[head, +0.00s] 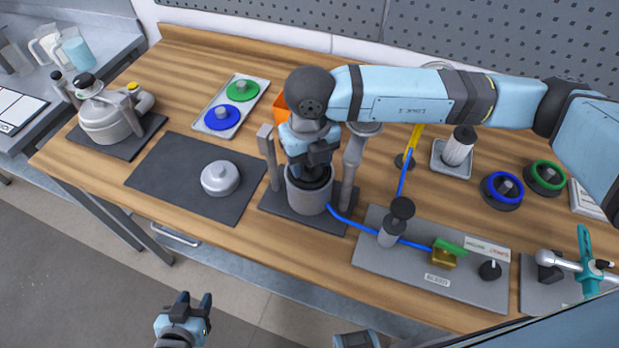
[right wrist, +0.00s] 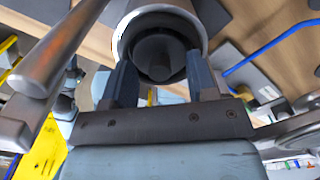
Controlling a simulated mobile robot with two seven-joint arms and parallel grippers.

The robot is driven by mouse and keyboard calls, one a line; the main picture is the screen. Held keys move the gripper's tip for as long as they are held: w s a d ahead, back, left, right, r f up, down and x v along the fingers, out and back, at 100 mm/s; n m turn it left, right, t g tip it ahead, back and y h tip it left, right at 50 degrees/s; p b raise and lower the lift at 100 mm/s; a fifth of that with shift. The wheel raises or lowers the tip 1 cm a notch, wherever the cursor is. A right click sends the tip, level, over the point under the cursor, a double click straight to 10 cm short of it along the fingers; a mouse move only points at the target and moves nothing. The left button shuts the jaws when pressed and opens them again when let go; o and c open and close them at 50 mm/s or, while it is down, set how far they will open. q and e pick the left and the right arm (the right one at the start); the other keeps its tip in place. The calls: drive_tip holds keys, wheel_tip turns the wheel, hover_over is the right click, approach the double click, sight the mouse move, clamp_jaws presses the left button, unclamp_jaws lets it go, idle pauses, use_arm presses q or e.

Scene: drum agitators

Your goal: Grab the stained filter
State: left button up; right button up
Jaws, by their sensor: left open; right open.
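A grey cylindrical housing (head: 306,200) stands on a dark base between two upright posts, near the front middle of the wooden bench. In the right wrist view the housing's pale rim (right wrist: 160,9) surrounds a dark round thing (right wrist: 160,52) inside, which may be the stained filter; stains cannot be made out. My right gripper (head: 311,166) points down right over the housing mouth and hides part of it. It also shows in the right wrist view (right wrist: 161,84), its fingers apart on either side of the dark thing, contact unclear. My left gripper (head: 195,299) is open and empty in front of the bench.
A pale cylinder with a dark top (head: 458,148) stands in a small tray. A round lid (head: 220,178) lies on a dark mat. A blue hose (head: 341,215) runs from the housing to a valve panel (head: 440,283). A tall post (head: 354,160) stands close beside my right gripper.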

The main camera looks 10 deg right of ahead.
clamp_jaws()
drive_tip(key=shift+r, duration=0.1)
